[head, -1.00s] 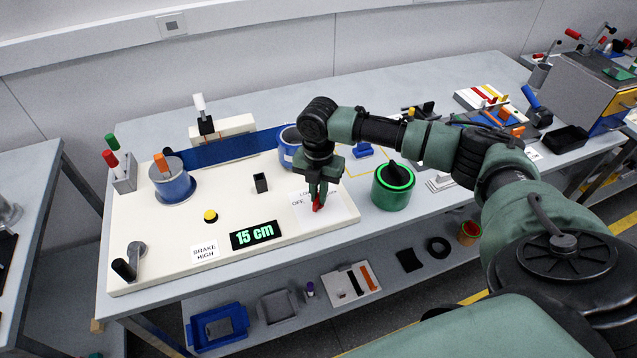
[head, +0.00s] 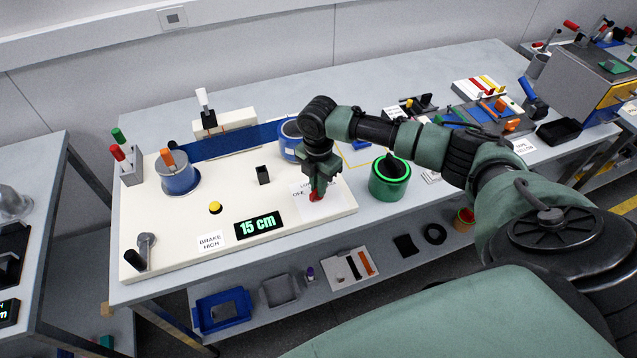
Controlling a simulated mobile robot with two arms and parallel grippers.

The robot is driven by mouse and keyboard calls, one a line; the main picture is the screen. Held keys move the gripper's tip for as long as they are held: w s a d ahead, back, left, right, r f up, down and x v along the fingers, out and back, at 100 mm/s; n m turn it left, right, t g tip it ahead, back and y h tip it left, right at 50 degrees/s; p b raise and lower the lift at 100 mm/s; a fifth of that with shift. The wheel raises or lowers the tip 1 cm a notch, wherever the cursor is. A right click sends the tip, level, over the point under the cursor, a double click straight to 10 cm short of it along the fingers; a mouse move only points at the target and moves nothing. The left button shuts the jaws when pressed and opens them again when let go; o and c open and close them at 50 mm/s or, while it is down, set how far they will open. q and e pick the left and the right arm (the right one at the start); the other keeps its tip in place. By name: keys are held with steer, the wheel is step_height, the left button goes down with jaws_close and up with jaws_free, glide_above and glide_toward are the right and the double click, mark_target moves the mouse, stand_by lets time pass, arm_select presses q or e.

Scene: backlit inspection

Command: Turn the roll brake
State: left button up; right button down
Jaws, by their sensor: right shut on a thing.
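The red brake knob (head: 316,196) is at the right front of a cream panel (head: 185,233). It stands on a white label (head: 303,190) with partly hidden lettering, of which "OFF" is readable. My right gripper (head: 317,188) points down and is shut on the red knob, hiding much of it. A sign (head: 211,242) on the panel reads "BRAKE HIGH". A black display (head: 257,224) beside it shows "15 cm" in green. A blue film strip (head: 230,143) runs between a left roll (head: 180,182) and a right roll (head: 290,143), which is partly behind my arm. My left gripper is out of view.
A crank handle (head: 140,250) stands at the panel's left front. A yellow button (head: 215,208) and a small black post (head: 263,175) are on the panel. A green pot (head: 389,184) stands just right of the panel. My right arm crosses above the table's right side.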

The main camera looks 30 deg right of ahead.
steer(key=shift+r, duration=0.1)
steer(key=c, duration=1.5)
jaws_free()
step_height(320, 180, up, 7)
steer(key=shift+f+b, duration=0.2)
steer(key=shift+b, duration=0.75)
steer(key=shift+r, duration=0.6)
